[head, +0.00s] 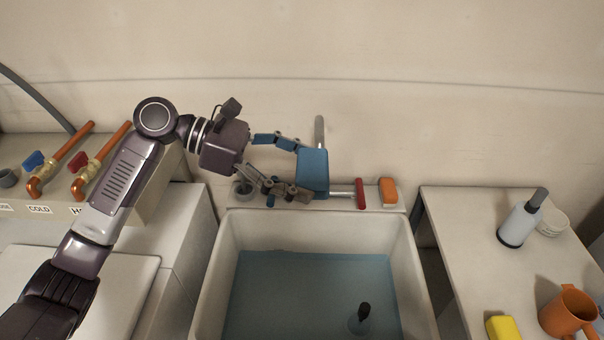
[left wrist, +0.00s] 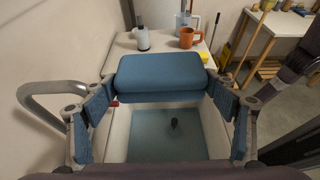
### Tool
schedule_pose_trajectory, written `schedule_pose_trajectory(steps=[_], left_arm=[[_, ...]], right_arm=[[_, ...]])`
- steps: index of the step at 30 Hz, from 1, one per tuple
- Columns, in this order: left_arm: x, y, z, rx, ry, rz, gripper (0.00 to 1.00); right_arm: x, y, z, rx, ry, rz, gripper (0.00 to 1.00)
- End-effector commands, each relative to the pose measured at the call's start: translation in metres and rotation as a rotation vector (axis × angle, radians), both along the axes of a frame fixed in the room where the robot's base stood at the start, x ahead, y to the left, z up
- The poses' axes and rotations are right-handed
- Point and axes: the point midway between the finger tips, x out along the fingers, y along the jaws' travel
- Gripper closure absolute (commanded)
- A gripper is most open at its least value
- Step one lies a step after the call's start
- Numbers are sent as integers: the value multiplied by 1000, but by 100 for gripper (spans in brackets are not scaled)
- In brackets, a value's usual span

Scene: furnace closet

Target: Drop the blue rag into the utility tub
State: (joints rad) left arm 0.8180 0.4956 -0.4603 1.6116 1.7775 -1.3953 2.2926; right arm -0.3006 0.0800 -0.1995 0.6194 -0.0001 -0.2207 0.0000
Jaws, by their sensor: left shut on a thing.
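The blue rag (head: 314,172) is a folded block held in my left gripper (head: 302,170), above the back edge of the white utility tub (head: 212,285). The left gripper's fingers are shut on it, one on each side. In the left wrist view the rag (left wrist: 160,75) spans between the fingers, with the tub's interior (left wrist: 150,140) visible beyond and below it. The tub holds a blue surface that looks like water, with a small dark-topped object (head: 363,312) in it. My right gripper is not in view.
The right table carries a spray-like bottle (head: 518,222), an orange mug (head: 568,312) and a yellow sponge (head: 503,328). Copper pipes (head: 100,160) with valves stand at left.

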Motion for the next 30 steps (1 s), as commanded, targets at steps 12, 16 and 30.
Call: schedule_pose_trajectory(steps=[12, 16, 30], left_arm=[[0, 0, -1, -1, -1, 0, 10], [0, 0, -1, 0, -1, 0, 1], [1, 22, 8, 1, -1, 3, 1]], right_arm=[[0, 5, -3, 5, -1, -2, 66], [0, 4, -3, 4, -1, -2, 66], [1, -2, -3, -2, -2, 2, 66]])
